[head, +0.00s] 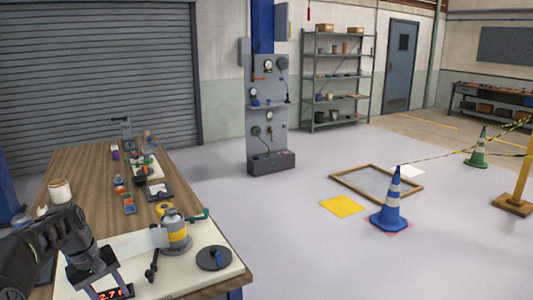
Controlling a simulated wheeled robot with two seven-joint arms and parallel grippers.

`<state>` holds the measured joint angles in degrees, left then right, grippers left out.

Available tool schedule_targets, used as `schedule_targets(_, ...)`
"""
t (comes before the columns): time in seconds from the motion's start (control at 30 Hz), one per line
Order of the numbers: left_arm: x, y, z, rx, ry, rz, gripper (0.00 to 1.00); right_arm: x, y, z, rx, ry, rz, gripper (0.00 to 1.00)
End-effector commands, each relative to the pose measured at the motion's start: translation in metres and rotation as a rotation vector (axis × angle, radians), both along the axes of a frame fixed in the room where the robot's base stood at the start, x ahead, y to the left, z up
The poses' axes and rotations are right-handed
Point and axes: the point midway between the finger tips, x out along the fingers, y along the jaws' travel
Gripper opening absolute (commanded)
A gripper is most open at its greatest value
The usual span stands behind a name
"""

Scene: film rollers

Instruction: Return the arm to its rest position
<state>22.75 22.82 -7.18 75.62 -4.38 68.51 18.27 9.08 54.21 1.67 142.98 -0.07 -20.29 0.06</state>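My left arm comes in from the lower left, and its dark gripper (107,285) hangs over the near end of the wooden workbench (80,165). Its two fingers point down and stand apart, with a small red digital display (116,293) showing below and between them in the picture. I see nothing held between the fingers. The fingertips run close to the bottom edge of the picture. My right arm and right gripper are not in view.
A yellow and grey canister (176,236), a dark disc (213,258) and a black-handled tool (151,268) stand right of the gripper on a pale mat (225,278). A white jar (60,191) stands behind the arm.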

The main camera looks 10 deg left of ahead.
Motion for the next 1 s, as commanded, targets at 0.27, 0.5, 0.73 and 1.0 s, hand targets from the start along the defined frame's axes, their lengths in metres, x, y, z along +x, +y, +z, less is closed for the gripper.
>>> schedule_targets(0.27,0.030,0.013,-0.005,0.075,-0.131,-0.029,0.48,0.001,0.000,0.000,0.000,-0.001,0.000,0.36)
schedule_targets(0.5,0.053,0.000,-0.045,0.124,-0.232,-0.079,0.48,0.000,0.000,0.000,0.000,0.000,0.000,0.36)
schedule_targets(0.73,0.061,-0.063,-0.128,0.134,-0.301,-0.181,0.48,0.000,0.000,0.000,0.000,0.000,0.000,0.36)
schedule_targets(1.0,-0.008,-0.214,-0.255,0.076,-0.321,-0.372,0.48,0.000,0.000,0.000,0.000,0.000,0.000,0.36)
